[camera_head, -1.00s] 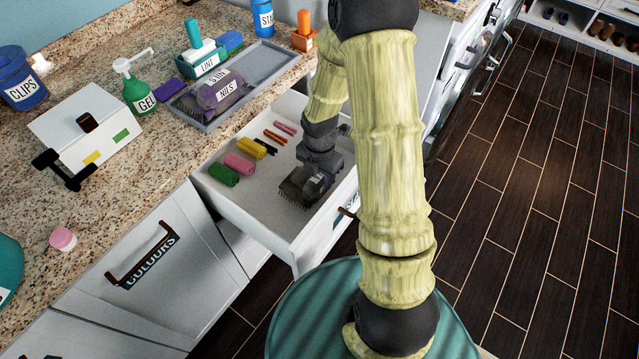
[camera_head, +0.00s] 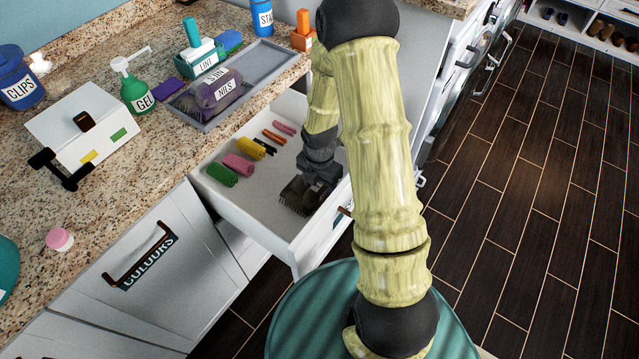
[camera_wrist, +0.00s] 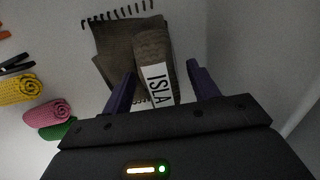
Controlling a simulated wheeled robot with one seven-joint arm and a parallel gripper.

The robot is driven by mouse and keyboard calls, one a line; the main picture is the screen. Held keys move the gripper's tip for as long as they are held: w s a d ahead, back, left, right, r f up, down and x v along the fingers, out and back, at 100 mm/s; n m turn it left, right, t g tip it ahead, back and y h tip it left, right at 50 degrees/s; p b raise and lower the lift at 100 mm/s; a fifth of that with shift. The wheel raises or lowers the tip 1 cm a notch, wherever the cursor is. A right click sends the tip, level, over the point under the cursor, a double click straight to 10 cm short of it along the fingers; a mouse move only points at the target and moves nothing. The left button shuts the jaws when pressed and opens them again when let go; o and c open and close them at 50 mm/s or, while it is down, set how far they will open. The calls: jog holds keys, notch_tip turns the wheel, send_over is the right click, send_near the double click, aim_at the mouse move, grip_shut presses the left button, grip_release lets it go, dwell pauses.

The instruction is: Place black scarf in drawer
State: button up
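The black scarf (camera_head: 301,196) lies folded on the floor of the open drawer (camera_head: 222,198), with its fringe showing. In the wrist view the scarf (camera_wrist: 150,52) looks dark grey-brown and carries a white label reading "ISLA". My gripper (camera_wrist: 160,88) is open, its two purple fingers spread to either side of the rolled part. There is a visible gap between the right finger and the scarf. In the head view my gripper (camera_head: 318,178) is low inside the drawer at the scarf, and its fingertips are hidden.
The drawer also holds green (camera_head: 222,174), pink (camera_head: 238,163) and yellow (camera_head: 250,149) rolls and thin sticks (camera_head: 274,137) on its left side. The drawer's front wall (camera_head: 325,225) is close to my arm. The counter (camera_head: 110,190) above holds bottles, a box and a tray (camera_head: 265,70).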

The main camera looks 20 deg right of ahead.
jog(key=shift+r, duration=0.15)
notch_tip(320, 180, up, 12)
jog(key=p, duration=0.2)
jog(key=shift+p, duration=0.3)
dwell(0.4)
jog(key=s+a+r+m+t, duration=0.1)
jog(key=s+r+m, duration=0.3)
jog(key=m, duration=0.8)
jog(key=s+a+r+m+t, duration=0.1)
jog(key=s+r+m, duration=0.4)
jog(key=m, duration=0.8)
jog(key=shift+s+t, duration=0.3)
jog(key=shift+s, duration=0.55)
jog(key=shift+w, duration=0.1)
